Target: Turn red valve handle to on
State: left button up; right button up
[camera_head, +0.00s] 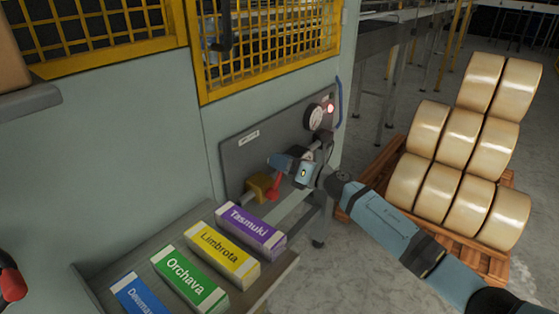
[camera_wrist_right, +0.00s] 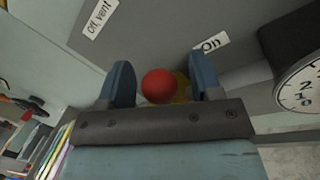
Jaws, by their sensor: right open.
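The red valve handle (camera_head: 274,190) is on a grey panel (camera_head: 250,153) on the machine's side, beside a yellow valve body (camera_head: 259,187). In the right wrist view the red handle (camera_wrist_right: 159,86) shows as a round end between the two blue fingers. My right gripper (camera_wrist_right: 160,84) is open, with one finger on each side of the handle; I cannot tell if either touches it. In the head view my right gripper (camera_head: 281,166) is at the panel, by the handle. An "On" label (camera_wrist_right: 211,44) and an "off, vent" label (camera_wrist_right: 100,18) are on the panel. My left gripper is not in view.
A round gauge (camera_head: 314,117) and a lit red lamp (camera_head: 330,108) are at the panel's upper right. A shelf with several coloured cartons (camera_head: 228,256) stands in front of the panel. A pallet (camera_head: 470,262) of cream rolls (camera_head: 460,140) stands at the right.

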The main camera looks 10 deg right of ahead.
jog(key=v, duration=1.3)
